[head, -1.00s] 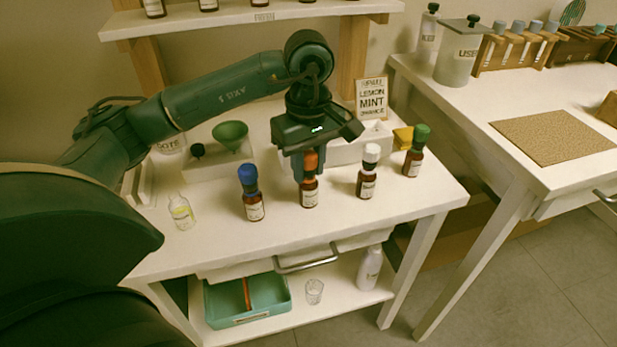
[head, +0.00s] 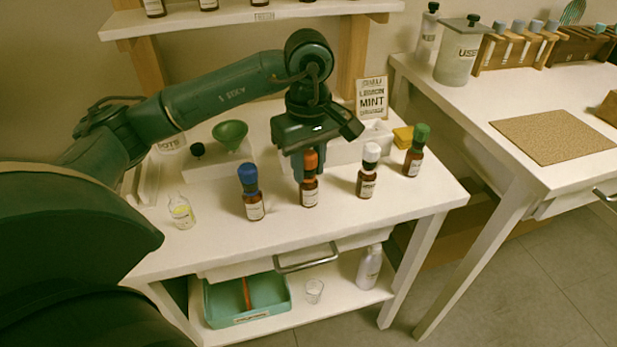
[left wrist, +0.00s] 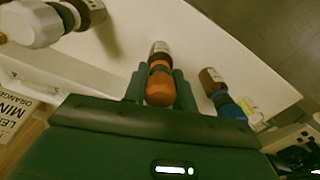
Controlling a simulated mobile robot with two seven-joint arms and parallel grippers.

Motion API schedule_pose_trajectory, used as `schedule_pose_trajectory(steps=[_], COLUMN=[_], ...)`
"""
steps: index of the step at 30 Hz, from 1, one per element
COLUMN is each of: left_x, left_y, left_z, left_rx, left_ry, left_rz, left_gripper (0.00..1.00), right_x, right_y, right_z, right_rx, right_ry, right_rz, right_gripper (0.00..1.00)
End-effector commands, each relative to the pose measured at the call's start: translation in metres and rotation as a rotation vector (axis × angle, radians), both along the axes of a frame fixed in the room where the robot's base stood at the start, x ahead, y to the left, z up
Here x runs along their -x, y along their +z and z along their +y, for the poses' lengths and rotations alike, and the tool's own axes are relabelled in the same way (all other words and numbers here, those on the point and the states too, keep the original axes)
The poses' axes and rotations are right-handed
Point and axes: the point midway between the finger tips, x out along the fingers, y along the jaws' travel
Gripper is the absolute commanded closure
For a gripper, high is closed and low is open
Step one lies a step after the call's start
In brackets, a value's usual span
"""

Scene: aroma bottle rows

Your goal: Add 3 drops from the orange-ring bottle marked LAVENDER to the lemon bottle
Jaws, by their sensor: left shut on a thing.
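The orange-ring bottle (head: 310,194) is brown with an orange top and a pale label too small to read. It stands upright in the row on the white table. My left gripper (head: 304,170) comes down over it from above and is shut on it. The left wrist view shows its orange top (left wrist: 161,88) between the two fingers (left wrist: 160,92). A small clear bottle with yellowish liquid (head: 181,212) stands at the left of the table; its label is not readable, so I cannot tell if it is the lemon bottle. My right gripper is not in view.
A blue-topped bottle (head: 251,192) stands left of the held one; a white-topped (head: 368,172) and a green-topped bottle (head: 415,151) stand right. A green funnel (head: 230,134) is behind. A sign (head: 371,100) reads LEMON, MINT. Table space in front of the row is clear.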

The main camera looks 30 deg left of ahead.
Motion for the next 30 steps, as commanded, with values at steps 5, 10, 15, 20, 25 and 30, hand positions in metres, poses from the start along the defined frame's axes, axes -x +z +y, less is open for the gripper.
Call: schedule_pose_trajectory(steps=[5, 10, 15, 20, 25, 30], left_x=[0.0, 0.0, 0.0, 0.0, 0.0, 0.0], left_y=[0.0, 0.0, 0.004, 0.021, 0.042, 0.062], left_z=[0.0, 0.0, 0.0, 0.0, 0.0, 0.0], left_rx=[0.0, 0.0, 0.0, 0.0, 0.001, 0.0], left_ry=[0.0, 0.0, 0.0, 0.0, 0.0, 0.0], left_rz=[0.0, 0.0, -0.001, -0.001, -0.002, -0.001], left_gripper=[0.79, 0.79, 0.79, 0.79, 0.79, 0.79], right_x=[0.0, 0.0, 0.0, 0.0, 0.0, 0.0], right_y=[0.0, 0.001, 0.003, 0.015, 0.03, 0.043], right_z=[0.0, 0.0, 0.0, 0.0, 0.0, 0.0], right_rx=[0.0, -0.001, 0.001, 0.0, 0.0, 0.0], right_ry=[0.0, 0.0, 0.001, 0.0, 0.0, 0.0], right_rz=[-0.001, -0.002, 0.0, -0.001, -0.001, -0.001], right_gripper=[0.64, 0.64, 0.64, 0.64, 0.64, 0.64])
